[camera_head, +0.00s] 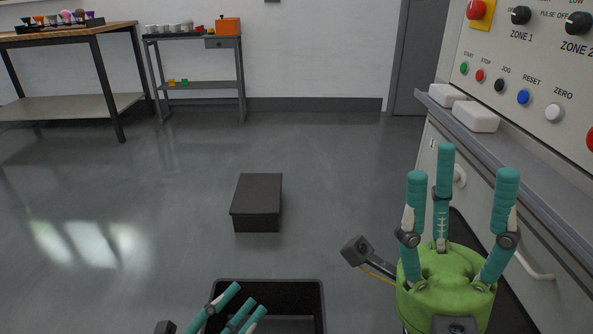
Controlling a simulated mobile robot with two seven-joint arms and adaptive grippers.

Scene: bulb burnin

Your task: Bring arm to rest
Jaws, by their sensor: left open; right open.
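My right gripper (455,205) is at the lower right, a green body with three teal fingers pointing up. Its fingers are spread apart with nothing between them. It is in front of the grey cabinet and control panel. My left gripper (236,310) is at the bottom edge, left of centre.
A control panel (530,85) with buttons and knobs rises at right above a ledge holding two white blocks (474,116). A dark box (257,200) lies on the floor ahead. A wooden workbench (70,37) and grey shelf table (200,86) stand at the back left.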

